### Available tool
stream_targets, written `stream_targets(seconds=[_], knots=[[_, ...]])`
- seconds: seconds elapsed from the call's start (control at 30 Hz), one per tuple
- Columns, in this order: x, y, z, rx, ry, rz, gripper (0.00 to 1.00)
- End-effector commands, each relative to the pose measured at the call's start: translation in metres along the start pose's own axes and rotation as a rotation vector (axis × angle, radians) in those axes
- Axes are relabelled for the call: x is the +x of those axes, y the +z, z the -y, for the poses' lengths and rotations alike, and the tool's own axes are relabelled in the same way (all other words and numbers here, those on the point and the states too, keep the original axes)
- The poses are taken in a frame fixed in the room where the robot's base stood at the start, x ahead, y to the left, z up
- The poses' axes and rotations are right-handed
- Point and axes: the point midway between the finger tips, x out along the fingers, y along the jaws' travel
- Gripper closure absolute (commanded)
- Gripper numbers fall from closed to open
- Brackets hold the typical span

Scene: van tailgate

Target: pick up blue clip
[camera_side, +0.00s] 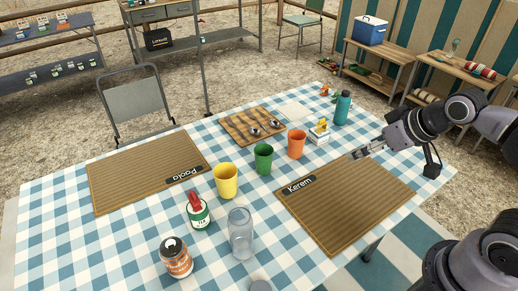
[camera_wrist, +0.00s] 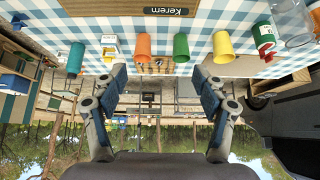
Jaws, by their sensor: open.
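My gripper (camera_side: 358,154) is above the far edge of the right placemat, marked Kerem (camera_side: 345,205). In the wrist view its two fingers (camera_wrist: 158,76) are spread wide with nothing between them.
A wooden board (camera_side: 240,129) holds metal items. The left placemat (camera_side: 130,185) is bare.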

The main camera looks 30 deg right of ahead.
Motion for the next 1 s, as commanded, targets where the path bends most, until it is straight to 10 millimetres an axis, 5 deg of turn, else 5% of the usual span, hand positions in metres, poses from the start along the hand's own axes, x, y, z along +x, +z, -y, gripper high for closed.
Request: stream_targets(seconds=[0.07,0.4,0.57,1.0], knots=[[0.000,0.000,0.000,0.001,0.000,0.000,0.53],[0.000,-0.001,-0.001,-0.003,0.002,0.002,0.53],[0.001,-0.018,-0.012,-0.079,0.028,0.019,0.53],[0.035,-0.103,-0.103,-0.582,0.136,0.192,0.53]])
